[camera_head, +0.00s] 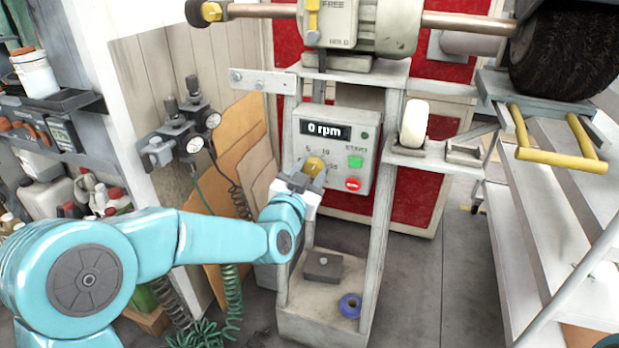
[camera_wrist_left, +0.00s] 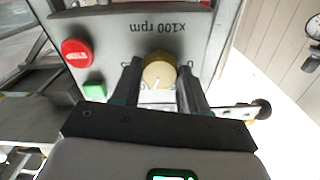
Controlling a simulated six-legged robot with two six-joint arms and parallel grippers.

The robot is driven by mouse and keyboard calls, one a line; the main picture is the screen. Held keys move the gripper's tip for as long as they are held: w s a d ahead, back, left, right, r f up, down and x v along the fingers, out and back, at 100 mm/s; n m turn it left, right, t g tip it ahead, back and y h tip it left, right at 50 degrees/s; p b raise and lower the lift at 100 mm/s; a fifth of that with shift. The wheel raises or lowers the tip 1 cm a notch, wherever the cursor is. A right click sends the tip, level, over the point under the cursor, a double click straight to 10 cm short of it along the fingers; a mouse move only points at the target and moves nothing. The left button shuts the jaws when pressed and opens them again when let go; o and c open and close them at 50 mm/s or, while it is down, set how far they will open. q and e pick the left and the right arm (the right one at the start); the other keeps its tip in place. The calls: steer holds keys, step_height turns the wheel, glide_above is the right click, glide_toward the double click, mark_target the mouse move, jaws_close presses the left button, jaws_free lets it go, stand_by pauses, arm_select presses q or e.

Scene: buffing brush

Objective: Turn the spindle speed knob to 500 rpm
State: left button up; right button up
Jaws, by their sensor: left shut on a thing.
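The control box (camera_head: 357,133) stands at the middle of the head view, with a dark display that reads "0 rpm" (camera_head: 324,130). The yellow spindle speed knob (camera_head: 314,166) is on its front, at the lower left. In the left wrist view the knob (camera_wrist_left: 158,72) sits between the two dark fingers, with a pale pointer mark on its face, below upside-down "x100 rpm" lettering. My left gripper (camera_head: 303,179) is shut on the knob. It hides part of the dial in the head view. My right gripper is in neither view.
A green button (camera_head: 355,162) and a red button (camera_head: 352,184) sit right of the knob. A white roller (camera_head: 414,122) is on the bracket at right. A dark brush wheel (camera_head: 570,50) is at upper right.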

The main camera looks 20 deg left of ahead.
arm_select(q)
steer(key=n+b, duration=0.5)
steer(key=shift+f, duration=0.25)
steer(key=n+b, duration=0.3)
steer(key=shift+r+n+b, duration=0.2)
steer(key=shift+n+b, duration=0.65)
steer(key=shift+n, duration=0.45)
steer(key=o, duration=1.1)
steer(key=shift+c, duration=0.2)
steer(key=shift+s, duration=0.1)
